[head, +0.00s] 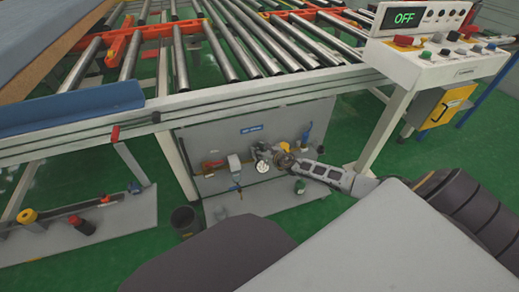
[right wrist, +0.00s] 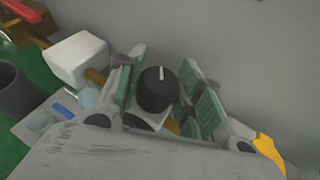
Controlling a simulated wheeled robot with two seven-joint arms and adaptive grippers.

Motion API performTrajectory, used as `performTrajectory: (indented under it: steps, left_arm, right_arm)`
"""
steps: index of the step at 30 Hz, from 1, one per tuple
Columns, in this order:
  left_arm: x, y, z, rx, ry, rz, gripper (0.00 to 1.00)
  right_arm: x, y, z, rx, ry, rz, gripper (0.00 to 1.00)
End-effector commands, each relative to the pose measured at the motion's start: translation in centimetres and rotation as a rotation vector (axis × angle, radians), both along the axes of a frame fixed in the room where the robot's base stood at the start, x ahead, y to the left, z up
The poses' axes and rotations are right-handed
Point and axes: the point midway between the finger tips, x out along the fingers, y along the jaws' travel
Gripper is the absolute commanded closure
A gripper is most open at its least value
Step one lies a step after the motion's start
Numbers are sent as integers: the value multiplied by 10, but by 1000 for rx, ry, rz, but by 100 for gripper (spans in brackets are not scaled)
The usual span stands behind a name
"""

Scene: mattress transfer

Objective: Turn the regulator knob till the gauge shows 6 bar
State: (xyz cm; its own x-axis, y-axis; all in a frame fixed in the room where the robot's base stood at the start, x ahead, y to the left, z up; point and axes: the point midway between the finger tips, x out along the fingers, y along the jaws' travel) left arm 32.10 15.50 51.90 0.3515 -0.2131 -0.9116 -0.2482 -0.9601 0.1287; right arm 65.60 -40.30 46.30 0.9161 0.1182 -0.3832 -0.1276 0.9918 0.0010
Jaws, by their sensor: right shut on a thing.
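The regulator knob (right wrist: 158,92) is a black, ribbed knob with a white pointer line on its top, in the middle of the right wrist view. My right gripper (right wrist: 168,86) has its green-padded fingers on either side of the knob and is shut on it. In the head view the right gripper (head: 283,159) is at the grey panel (head: 240,193) under the conveyor, and it hides the knob there. A small white round dial, which looks like the gauge (head: 262,166), is just left of the gripper. Its reading is too small to tell. My left gripper is not in view.
A roller conveyor (head: 228,100) runs above the panel. A control console (head: 440,60) with an OFF display stands at the right. A dark bin (head: 185,222) stands on the green floor. In the wrist view a white block (right wrist: 76,58) sits left of the gripper.

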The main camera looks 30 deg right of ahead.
Motion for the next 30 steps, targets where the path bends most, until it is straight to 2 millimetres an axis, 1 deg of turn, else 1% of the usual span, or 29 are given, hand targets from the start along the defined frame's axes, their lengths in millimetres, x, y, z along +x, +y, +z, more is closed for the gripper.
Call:
performTrajectory:
  steps: [9,10,12,23,30]
  left_arm:
    - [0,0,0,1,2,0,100]
    - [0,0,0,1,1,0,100]
    - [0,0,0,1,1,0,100]
    - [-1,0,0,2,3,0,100]
    - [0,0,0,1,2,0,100]
  right_arm:
    - [1,-1,0,-3,-1,-3,88]
    - [1,-2,0,-3,-2,-3,60]
    - [0,-1,0,-3,-1,-2,54]
    - [0,0,0,-1,0,-1,54]
    - [-7,-1,3,-3,-1,1,54]
